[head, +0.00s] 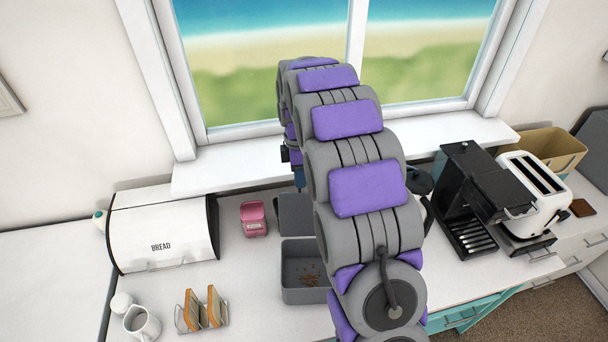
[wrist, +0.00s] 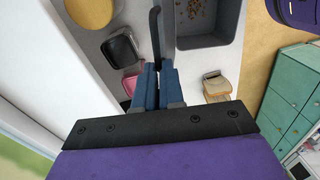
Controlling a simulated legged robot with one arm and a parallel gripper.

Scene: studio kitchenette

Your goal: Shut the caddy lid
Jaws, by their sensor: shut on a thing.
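The grey caddy (head: 304,296) stands on the counter, partly hidden behind my arm, with brown scraps inside. Its grey lid (head: 296,214) is open, raised at the caddy's back edge. In the wrist view the caddy (wrist: 232,30) shows from above at the top, with the lid seen as a thin dark edge (wrist: 168,22) on its left. My gripper (wrist: 160,66) has blue fingers close together, shut on the lid's edge. In the head view only a bit of my gripper's blue part shows above the lid; the fingertips are hidden by my arm.
A white bread bin (head: 160,240) and a pink container (head: 254,219) stand left of the caddy. A toast rack (head: 200,310) and jug (head: 142,322) are at front left. A coffee machine (head: 470,195) and toaster (head: 533,188) stand to the right. The window sill (head: 230,170) lies behind.

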